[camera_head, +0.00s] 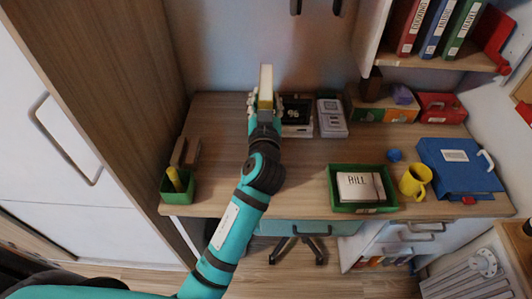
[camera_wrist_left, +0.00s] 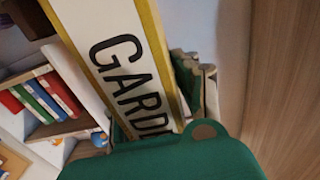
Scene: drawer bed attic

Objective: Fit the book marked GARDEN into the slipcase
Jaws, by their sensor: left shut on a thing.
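My left gripper (camera_head: 265,105) is shut on the GARDEN book (camera_head: 266,82) and holds it upright above the back of the desk, near the wall. In the head view the book is a narrow, pale yellow shape seen nearly edge-on. In the left wrist view its white cover or spine (camera_wrist_left: 122,62) shows yellow edges and the letters "GARD", the rest hidden behind a green shape at the bottom. I cannot pick out the slipcase with certainty in either view. My right gripper is not in view.
The desk (camera_head: 300,160) holds a green tray (camera_head: 345,207), a yellow mug (camera_head: 415,181), a blue binder (camera_head: 458,166), a grey handheld device (camera_head: 332,118) and a green pen holder (camera_head: 178,188). Red, blue and green books (camera_head: 436,28) stand on the right shelf. The desk's middle is largely clear.

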